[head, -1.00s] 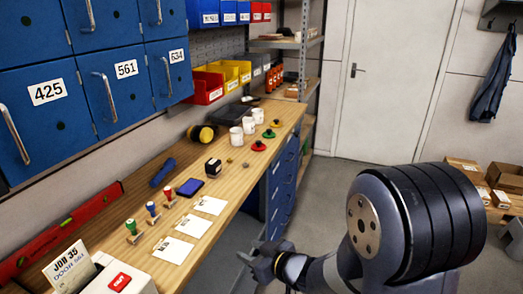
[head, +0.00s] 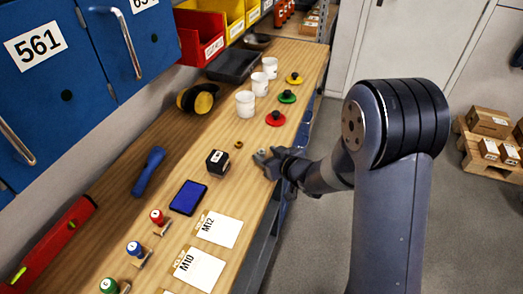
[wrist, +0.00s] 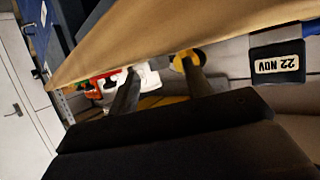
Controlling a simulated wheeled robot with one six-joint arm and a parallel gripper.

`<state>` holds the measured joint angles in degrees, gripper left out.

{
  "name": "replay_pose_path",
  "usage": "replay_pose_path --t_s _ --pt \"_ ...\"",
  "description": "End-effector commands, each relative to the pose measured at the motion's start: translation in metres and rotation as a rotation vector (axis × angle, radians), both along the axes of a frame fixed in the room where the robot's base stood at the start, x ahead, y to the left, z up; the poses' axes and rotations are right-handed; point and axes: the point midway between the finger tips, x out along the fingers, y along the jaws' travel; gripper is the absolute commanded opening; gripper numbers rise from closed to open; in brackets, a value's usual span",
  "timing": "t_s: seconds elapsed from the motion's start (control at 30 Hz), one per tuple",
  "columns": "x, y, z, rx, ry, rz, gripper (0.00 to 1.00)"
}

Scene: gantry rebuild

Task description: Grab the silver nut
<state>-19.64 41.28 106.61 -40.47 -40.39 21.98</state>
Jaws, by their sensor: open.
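My gripper (head: 264,160) is open, low over the right edge of the wooden bench, in the head view. A small greyish piece at its fingertips looks like the silver nut (head: 261,151), but the fingers partly cover it and I cannot tell if they touch it. A small brass-coloured nut (head: 239,145) lies on the bench just left of the fingertips. In the wrist view the two dark fingers (wrist: 160,85) are spread apart, and I cannot make out a nut between them.
A black cube stamp (head: 217,162) stands left of the gripper. White mugs (head: 245,104) and coloured knobbed discs (head: 275,118) stand beyond it. A blue pad (head: 188,198) and white cards (head: 218,229) lie nearer.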

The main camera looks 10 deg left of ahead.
Motion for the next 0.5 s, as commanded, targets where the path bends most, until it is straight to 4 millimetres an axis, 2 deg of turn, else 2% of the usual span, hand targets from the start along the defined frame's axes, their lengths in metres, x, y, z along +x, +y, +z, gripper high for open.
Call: replay_pose_path --t_s 0.1,0.37,0.5 --pt "0.0050 0.0061 -0.0035 0.000 0.000 0.001 0.47" --pt "0.0062 0.0069 -0.0044 -0.001 -0.001 0.000 0.47" --pt "0.0061 0.0067 -0.0043 -0.001 -0.001 0.000 0.36"
